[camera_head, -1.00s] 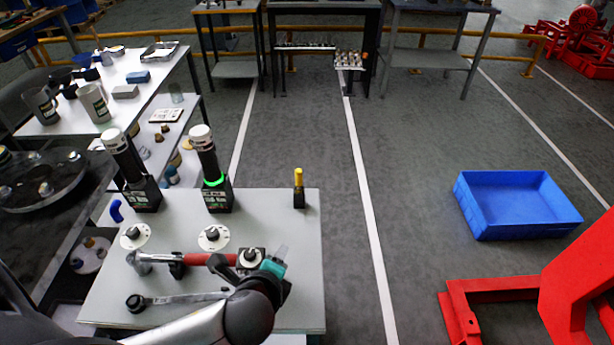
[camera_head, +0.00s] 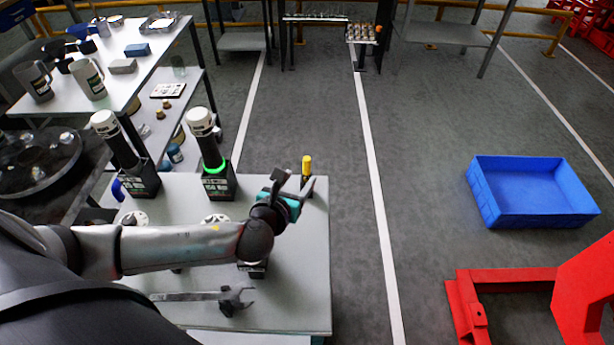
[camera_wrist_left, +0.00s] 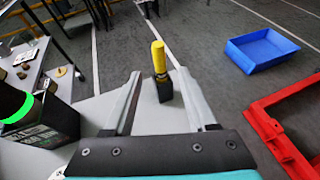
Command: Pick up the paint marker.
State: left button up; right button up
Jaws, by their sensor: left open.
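The paint marker (camera_head: 306,166) is yellow with a dark lower part and stands upright near the far right corner of the grey table (camera_head: 300,290). In the left wrist view the marker (camera_wrist_left: 159,62) shows between and beyond the two fingers, with its dark lower part or holder below the yellow. My left gripper (camera_head: 293,184) is open and empty, just on the near side of the marker; in the wrist view its fingers (camera_wrist_left: 160,100) stand apart on either side. I cannot tell any contact. My right gripper is not in view.
Two black devices with white-topped cylinders, one on the left (camera_head: 132,160) and one with a green ring (camera_head: 212,160), stand left of the marker. A wrench (camera_head: 205,297) lies near the front. A blue crate (camera_head: 530,192) and a red frame (camera_head: 500,290) stand on the floor right.

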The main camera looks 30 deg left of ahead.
aim_at(306, 172)
pick_arm(q)
jog(key=shift+b+x, duration=1)
jog(key=shift+x, duration=2.55)
jog(key=shift+f, duration=0.1)
grip_shut()
